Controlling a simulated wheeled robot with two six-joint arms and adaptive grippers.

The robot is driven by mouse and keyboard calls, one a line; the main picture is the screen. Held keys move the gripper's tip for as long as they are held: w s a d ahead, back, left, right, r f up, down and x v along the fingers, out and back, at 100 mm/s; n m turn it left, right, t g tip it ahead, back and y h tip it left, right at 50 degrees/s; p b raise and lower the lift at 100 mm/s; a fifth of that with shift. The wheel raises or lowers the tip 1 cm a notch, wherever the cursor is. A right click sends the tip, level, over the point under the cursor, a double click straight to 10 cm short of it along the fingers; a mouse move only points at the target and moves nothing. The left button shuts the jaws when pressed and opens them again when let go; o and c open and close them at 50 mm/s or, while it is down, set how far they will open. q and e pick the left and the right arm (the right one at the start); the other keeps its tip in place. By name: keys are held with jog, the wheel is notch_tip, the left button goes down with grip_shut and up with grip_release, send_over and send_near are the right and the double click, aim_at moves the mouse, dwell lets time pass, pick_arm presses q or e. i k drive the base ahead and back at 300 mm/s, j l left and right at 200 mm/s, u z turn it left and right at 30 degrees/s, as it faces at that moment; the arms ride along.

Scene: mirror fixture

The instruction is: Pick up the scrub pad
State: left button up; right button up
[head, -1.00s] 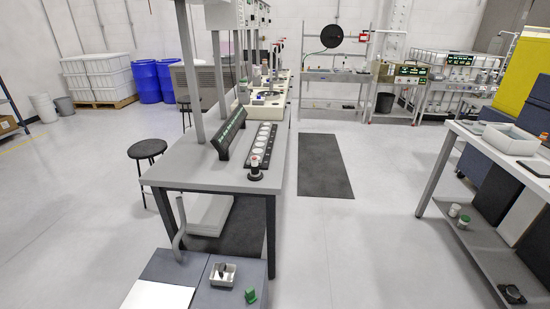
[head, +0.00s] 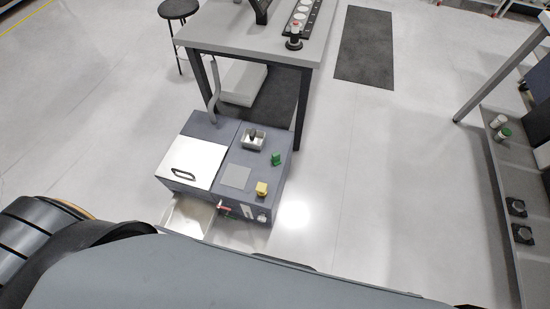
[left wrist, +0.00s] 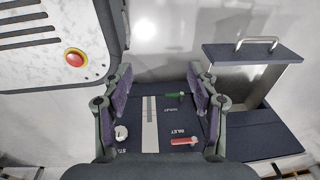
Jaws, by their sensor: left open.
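No item is plainly the scrub pad. In the head view, a small green item (head: 276,159) and a white tray (head: 254,144) with a dark item (head: 252,134) in it are on top of the grey fixture (head: 232,158). A flat grey square (head: 235,177) and a small yellow item (head: 262,188) lie nearer its front. I cannot tell which of these, if any, is the pad. My left gripper (left wrist: 158,85) is open and empty in the left wrist view. The fixture's labelled front, with green and red handles, shows between and beyond its fingers. My right gripper is not in view.
A workbench (head: 260,37) stands behind. A shelf unit (head: 503,185) is at the right. The floor (head: 380,170) between is clear.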

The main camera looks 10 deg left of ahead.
aim_at(276, 157)
jog(key=k+j+z, duration=0.1)
jog(key=j+z, duration=0.25)
jog(key=k+j+z, duration=0.15)
jog(key=j+z, duration=0.25)
jog(key=k+j+z, duration=0.35)
jog(key=i, duration=0.1)
